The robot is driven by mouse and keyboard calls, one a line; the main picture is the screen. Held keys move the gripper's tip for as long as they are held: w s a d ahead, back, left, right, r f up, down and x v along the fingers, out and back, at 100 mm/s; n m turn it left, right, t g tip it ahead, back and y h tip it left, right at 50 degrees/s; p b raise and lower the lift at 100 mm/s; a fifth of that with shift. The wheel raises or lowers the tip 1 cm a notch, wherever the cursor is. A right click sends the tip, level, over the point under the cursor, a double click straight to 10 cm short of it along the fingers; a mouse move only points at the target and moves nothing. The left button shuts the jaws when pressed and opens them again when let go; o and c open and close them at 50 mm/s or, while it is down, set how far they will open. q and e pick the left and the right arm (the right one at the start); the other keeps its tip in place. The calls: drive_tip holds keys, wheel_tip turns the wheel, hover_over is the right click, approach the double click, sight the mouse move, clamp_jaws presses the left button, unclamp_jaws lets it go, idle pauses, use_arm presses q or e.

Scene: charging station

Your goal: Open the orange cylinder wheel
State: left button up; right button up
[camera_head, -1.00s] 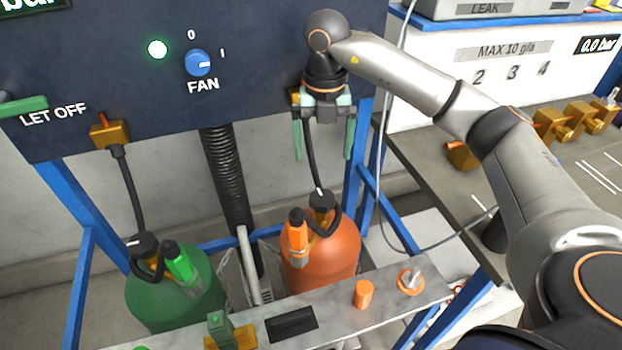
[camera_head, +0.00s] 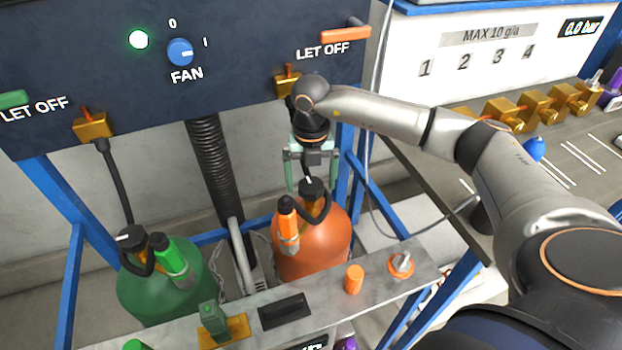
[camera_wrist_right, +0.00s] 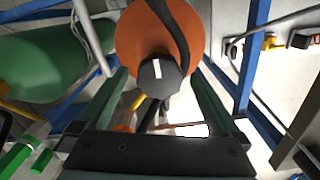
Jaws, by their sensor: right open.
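The orange cylinder (camera_head: 318,242) stands in the rack at the middle of the head view. Its wheel, a black round knob with a white mark (camera_wrist_right: 160,82), shows from above in the wrist view; in the head view the wheel (camera_head: 312,190) is partly hidden by my gripper. My right gripper (camera_head: 311,178) points down just above the cylinder's top, open. In the wrist view its fingers (camera_wrist_right: 160,98) lie on either side of the wheel with gaps, and I see no contact. A black hose curves over the cylinder's top. My left gripper is not in view.
A green cylinder (camera_head: 168,285) stands to the left. An orange-tipped part (camera_head: 287,222) rises beside the wheel. The dark panel (camera_head: 100,65) hangs behind and above. A grey shelf (camera_head: 378,268) with small fittings runs in front. Blue frame posts stand close to the right.

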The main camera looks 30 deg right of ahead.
drive_tip(key=c, duration=1.3)
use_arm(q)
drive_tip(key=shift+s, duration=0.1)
